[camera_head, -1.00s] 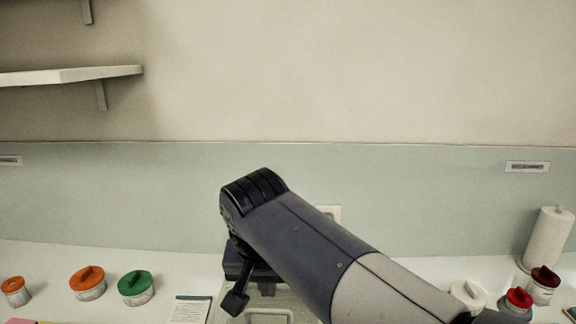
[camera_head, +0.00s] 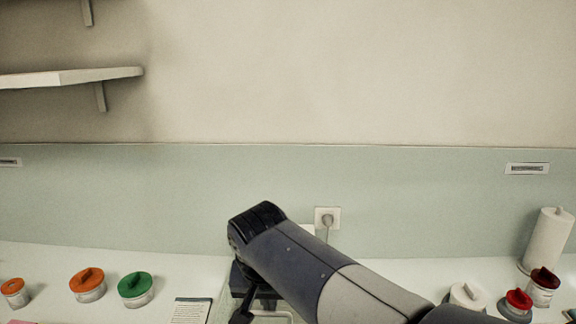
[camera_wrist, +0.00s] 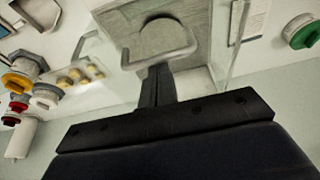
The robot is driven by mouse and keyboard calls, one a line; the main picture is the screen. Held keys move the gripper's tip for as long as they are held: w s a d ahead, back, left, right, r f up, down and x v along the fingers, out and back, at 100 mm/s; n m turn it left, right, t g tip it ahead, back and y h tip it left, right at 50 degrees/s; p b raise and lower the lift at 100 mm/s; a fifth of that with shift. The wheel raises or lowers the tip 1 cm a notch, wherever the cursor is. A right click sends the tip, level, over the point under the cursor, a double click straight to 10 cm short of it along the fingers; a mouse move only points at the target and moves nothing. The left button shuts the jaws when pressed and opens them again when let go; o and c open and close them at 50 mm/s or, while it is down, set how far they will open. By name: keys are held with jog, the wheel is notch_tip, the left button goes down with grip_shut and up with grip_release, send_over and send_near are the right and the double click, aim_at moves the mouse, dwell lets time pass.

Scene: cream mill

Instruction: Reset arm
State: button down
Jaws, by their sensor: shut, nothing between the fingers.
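My gripper (camera_wrist: 157,86) shows in the wrist view as a dark bar with its fingers together and nothing between them. The fingers point toward a grey tray-like piece with a rounded opening (camera_wrist: 165,35); I cannot tell how far apart they are. In the head view my arm comes in from the lower right and bends down, with the gripper end low in the picture and partly cut off by the bottom edge.
A white counter (camera_head: 60,262) runs along the wall. Orange-lidded (camera_head: 87,284) and green-lidded (camera_head: 136,288) jars stand at left. Red-lidded jars (camera_head: 518,300) and a paper roll (camera_head: 548,240) stand at right. A shelf (camera_head: 70,77) hangs upper left. An outlet (camera_head: 327,216) is behind my arm.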

jog(key=v, duration=1.1)
jog(key=x, duration=1)
jog(key=shift+s+f, duration=0.1)
jog(key=shift+f, duration=0.2)
jog(key=w+p, duration=0.1)
jog(key=w, duration=0.3)
jog(key=shift+w+f, duration=0.2)
jog(key=w+p, duration=0.1)
jog(key=w, duration=0.5)
jog(key=w+p, duration=0.2)
jog(key=w, duration=0.4)
jog(key=w+p, duration=0.2)
jog(key=w, duration=0.4)
jog(key=shift+w+d+r, duration=0.3)
jog(key=shift+w+d, duration=0.05)
jog(key=shift+d, duration=0.05)
jog(key=b+v, duration=0.1)
jog(key=v, duration=0.8)
jog(key=shift+w+r, duration=0.15)
jog(key=shift+r, duration=0.35)
